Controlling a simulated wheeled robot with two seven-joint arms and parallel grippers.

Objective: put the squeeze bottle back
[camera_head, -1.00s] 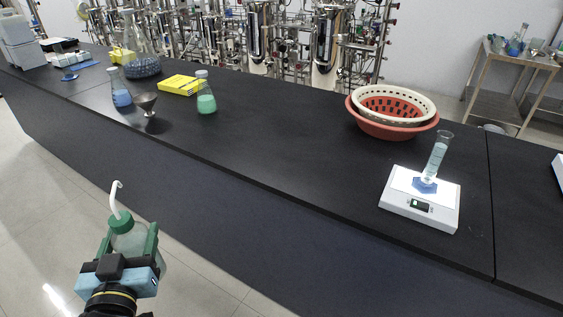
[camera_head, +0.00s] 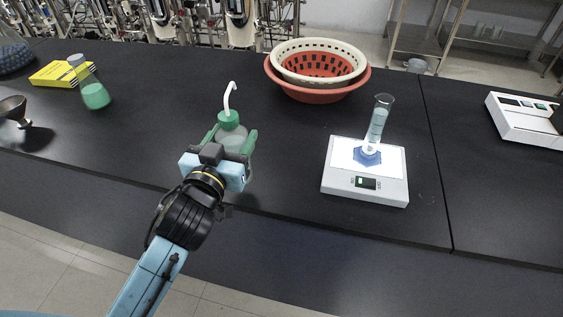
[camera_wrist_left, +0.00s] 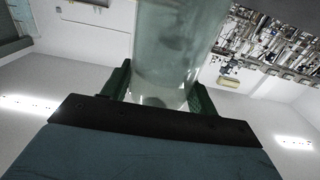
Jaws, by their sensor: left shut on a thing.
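The squeeze bottle (camera_head: 231,133) has a green cap, a bent white spout and a translucent body. My left gripper (camera_head: 234,148) is shut on its body and holds it upright. In the head view the bottle shows over the front part of the black bench; I cannot tell whether its base touches the top. In the left wrist view the bottle's clear body (camera_wrist_left: 172,50) stands between the green fingers (camera_wrist_left: 160,92). The gripper hides the lower part of the bottle in the head view. My right gripper is not in view.
A white scale (camera_head: 365,186) with a graduated cylinder (camera_head: 377,124) stands right of the bottle. Nested baskets (camera_head: 316,90) are behind it. A green flask (camera_head: 94,94), yellow box (camera_head: 54,73) and dark funnel (camera_head: 14,108) are at left. The black bench (camera_head: 160,125) is clear between.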

